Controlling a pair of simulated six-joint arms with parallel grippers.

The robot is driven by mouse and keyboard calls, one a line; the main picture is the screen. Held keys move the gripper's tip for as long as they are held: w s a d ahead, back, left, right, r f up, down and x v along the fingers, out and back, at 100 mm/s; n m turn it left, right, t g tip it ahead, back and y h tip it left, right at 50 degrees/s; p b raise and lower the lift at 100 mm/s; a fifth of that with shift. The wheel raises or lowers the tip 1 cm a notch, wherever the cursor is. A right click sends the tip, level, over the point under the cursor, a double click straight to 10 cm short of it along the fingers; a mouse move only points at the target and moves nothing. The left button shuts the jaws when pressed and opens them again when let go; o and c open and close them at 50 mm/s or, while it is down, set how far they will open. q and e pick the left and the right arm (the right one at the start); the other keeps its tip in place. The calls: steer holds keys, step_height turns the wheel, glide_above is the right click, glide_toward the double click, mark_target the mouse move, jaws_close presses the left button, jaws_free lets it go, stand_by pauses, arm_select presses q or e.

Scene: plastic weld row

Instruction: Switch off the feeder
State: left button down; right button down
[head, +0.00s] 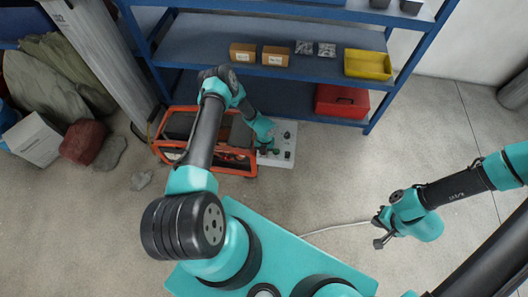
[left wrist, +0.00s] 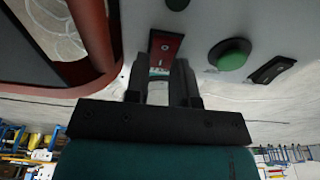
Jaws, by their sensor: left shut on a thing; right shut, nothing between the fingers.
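A grey control panel (head: 285,158) stands at the right side of an orange-framed machine (head: 163,137), which I take to be the feeder. In the left wrist view the panel (left wrist: 205,28) carries a switch on a red plate (left wrist: 164,44), a green round button (left wrist: 229,54) and a black rocker switch (left wrist: 271,69). My left gripper (head: 267,149) is at the panel; its fingertips (left wrist: 167,68) are shut at the lower end of the red-plated switch, which they partly hide. The switch's position is unclear. My right gripper (head: 380,232) is shut and empty above the floor.
Blue shelving (head: 200,50) behind holds small boxes (head: 258,54), a yellow bin (head: 367,65) and a red case (head: 341,102). Rocks (head: 83,142) and sacks lie at left. A pale cable (head: 335,227) runs across the floor. The right floor is mostly clear.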

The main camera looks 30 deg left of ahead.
arm_select(q)
steer(key=shift+w+a+g, duration=0.1)
steer(key=shift+g, duration=0.3)
steer(key=c, duration=1)
jaws_free()
steer(key=shift+o, duration=0.2)
steer(key=shift+r, duration=0.15)
steer(key=v, duration=1.7)
steer(key=shift+a+h, duration=0.3)
steer(key=shift+a, duration=0.05)
steer(key=shift+w+r, duration=0.1)
